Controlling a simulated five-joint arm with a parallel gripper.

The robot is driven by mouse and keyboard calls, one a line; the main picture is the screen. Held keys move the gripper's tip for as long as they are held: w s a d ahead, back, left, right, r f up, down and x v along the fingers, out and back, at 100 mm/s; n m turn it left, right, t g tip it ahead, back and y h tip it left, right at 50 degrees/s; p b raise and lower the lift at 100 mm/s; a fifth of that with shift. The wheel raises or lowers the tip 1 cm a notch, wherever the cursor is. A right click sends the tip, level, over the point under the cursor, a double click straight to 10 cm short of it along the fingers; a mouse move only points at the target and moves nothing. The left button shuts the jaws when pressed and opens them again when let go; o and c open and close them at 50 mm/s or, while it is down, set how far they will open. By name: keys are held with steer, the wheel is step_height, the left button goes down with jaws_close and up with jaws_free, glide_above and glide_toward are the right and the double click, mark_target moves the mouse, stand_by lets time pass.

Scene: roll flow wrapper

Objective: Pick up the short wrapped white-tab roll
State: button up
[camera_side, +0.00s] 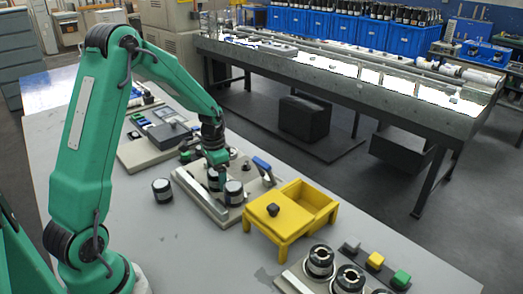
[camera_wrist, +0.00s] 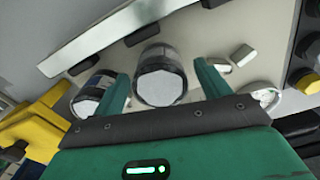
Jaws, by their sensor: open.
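My gripper (camera_side: 217,158) is open and points down over the grey fixture plate (camera_side: 200,197). In the wrist view, its two green fingers (camera_wrist: 161,76) stand on either side of a short dark-wrapped roll (camera_wrist: 158,77) with a pale end face. I cannot tell whether they touch it. In the side view this roll (camera_side: 217,180) shows under the fingers, partly hidden. A similar roll (camera_side: 233,193) stands close by on its right, and it also shows left of the fingers in the wrist view (camera_wrist: 92,91). Any white tab is too small to make out.
Another roll (camera_side: 162,190) stands on the table left of the plate. A yellow stand with an open tray (camera_side: 290,213) sits right of the plate. Black ringed parts (camera_side: 320,262) and coloured buttons (camera_side: 375,260) are at the front right. A blue-handled part (camera_side: 262,164) lies behind.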

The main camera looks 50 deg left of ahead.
steer(key=c, duration=1.1)
steer(key=shift+r, duration=0.2)
steer(key=shift+r, duration=0.6)
steer(key=r, duration=0.1)
steer(key=d+r, duration=0.1)
steer(key=r, duration=0.1)
steer(key=shift+r, duration=0.1)
steer(key=d+r, duration=0.2)
steer(key=d, duration=0.1)
steer(key=s+d+r, duration=0.1)
steer(key=d+r, duration=0.1)
steer(key=d, duration=0.2)
steer(key=d+r, duration=0.2)
steer(key=d, duration=0.1)
steer(key=shift+s+d+r, duration=0.15)
steer(key=shift+s+d, duration=0.15)
steer(key=shift+s, duration=0.1)
